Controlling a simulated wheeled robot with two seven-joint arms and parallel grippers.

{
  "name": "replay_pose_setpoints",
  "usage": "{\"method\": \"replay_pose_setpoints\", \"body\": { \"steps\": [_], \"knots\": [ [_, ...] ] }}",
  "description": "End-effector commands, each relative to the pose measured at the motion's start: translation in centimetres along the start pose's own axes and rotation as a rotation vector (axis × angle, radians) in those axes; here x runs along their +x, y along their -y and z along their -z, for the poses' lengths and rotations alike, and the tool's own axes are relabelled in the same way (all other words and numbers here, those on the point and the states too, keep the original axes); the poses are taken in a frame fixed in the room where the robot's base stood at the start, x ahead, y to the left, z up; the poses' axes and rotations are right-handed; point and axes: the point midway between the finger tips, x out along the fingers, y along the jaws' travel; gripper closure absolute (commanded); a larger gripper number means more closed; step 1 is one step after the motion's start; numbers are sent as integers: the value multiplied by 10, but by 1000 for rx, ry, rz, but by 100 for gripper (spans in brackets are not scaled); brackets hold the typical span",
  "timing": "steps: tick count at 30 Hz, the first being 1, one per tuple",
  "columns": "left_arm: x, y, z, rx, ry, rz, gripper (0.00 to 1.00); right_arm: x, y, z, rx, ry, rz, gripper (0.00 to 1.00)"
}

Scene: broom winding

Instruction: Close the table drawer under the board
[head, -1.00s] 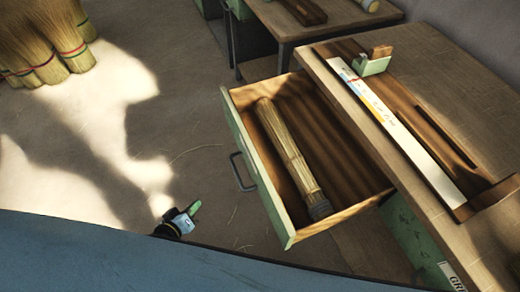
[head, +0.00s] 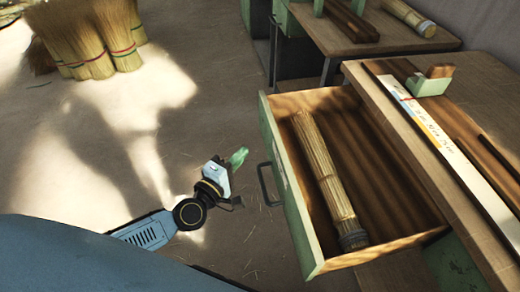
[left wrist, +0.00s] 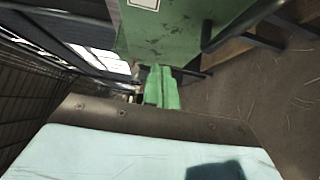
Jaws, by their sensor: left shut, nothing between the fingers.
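The table drawer (head: 292,195) has a green front and wooden inside, and it stands pulled out from the table (head: 415,130). A straw bundle (head: 326,175) with a dark bound end lies in it. The drawer's dark bar handle (head: 267,185) is on its outer face. The board (head: 440,135) with a white ruled strip lies on the tabletop above. My left gripper (head: 239,157) is shut and empty, with green fingertips, left of the handle and apart from it. In the left wrist view the fingers (left wrist: 162,90) point toward a green panel (left wrist: 175,30). My right gripper is not in view.
Several straw bundles (head: 90,40) stand on the floor at the upper left. A second table (head: 390,35) with another bundle (head: 409,17) stands at the back.

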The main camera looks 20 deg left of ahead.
Motion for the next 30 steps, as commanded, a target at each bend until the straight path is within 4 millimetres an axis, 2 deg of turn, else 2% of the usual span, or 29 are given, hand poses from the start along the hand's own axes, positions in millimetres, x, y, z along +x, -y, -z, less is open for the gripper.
{"method": "replay_pose_setpoints", "body": {
  "steps": [3, 9, 15, 30],
  "knots": [
    [25, 0, 0, -1, -1, -3, 100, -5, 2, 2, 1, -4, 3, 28],
    [44, 0, -21, -2, 0, -1, 100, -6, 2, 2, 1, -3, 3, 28],
    [50, 1, -28, 1, 0, 1, 100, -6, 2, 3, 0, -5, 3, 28],
    [52, 0, -28, 1, -12, 0, 100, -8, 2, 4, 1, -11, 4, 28]
  ]
}}
